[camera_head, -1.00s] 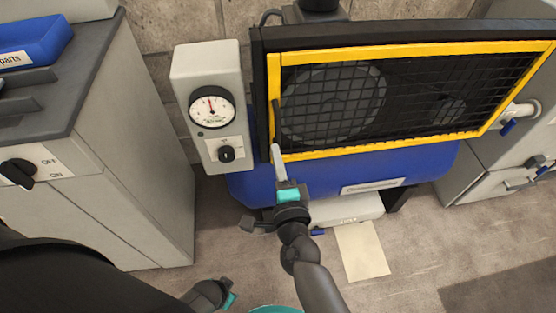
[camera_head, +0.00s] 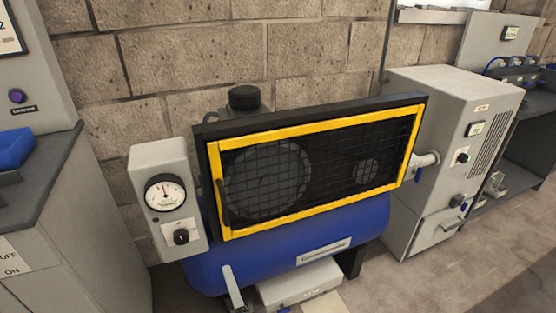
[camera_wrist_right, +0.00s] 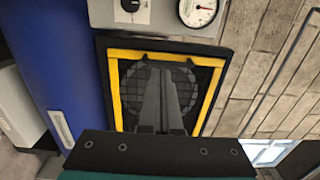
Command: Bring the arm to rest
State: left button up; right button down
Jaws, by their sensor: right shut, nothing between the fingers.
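My right gripper (camera_head: 228,272) shows at the lower edge of the head view, in front of the blue tank of the compressor (camera_head: 365,222). Its long grey fingers (camera_wrist_right: 160,90) are shut and empty in the right wrist view. They point toward the yellow-framed mesh guard (camera_head: 316,219), which also shows in the wrist view (camera_wrist_right: 117,95). I cannot tell the exact gap, but I see no contact. Most of the right arm is below the head view. My left gripper is out of view.
A gauge box (camera_head: 166,158) with a black knob (camera_head: 181,237) stands left of the guard. A grey cabinet (camera_head: 95,245) is at the left. A light grey unit (camera_head: 440,120) stands at the right, joined by a pipe (camera_head: 427,160). Open floor (camera_head: 400,285) shows at lower right.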

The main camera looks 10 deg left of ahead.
jog(key=s+d+f+n+g+h+p, duration=0.1)
jog(key=s+d+f+n+g, duration=0.15)
jog(key=d+f, duration=0.4)
jog(key=s+d+f+n+g+h, duration=0.2)
jog(key=d+f+n, duration=0.15)
jog(key=f, duration=0.55)
jog(key=s+d+f+n+g+h+p, duration=0.1)
jog(key=s+d+f+n+g, duration=0.15)
jog(key=d+f, duration=0.4)
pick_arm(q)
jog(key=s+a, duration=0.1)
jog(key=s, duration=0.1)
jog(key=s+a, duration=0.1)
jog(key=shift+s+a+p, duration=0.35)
pick_arm(e)
jog(key=s+d+f+n+g+h, duration=0.2)
jog(key=s+d+f+g+h, duration=0.1)
jog(key=s+d+f, duration=0.4)
jog(key=s+d+f+n+g+h, duration=0.2)
jog(key=s+d+f, duration=0.6)
jog(key=s+d, duration=0.6)
jog(key=shift+s+n+g+h, duration=0.4)
jog(key=shift+n+g, duration=0.2)
jog(key=shift+n, duration=0.25)
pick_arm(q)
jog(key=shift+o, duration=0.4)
pick_arm(e)
jog(key=shift+w, duration=0.1)
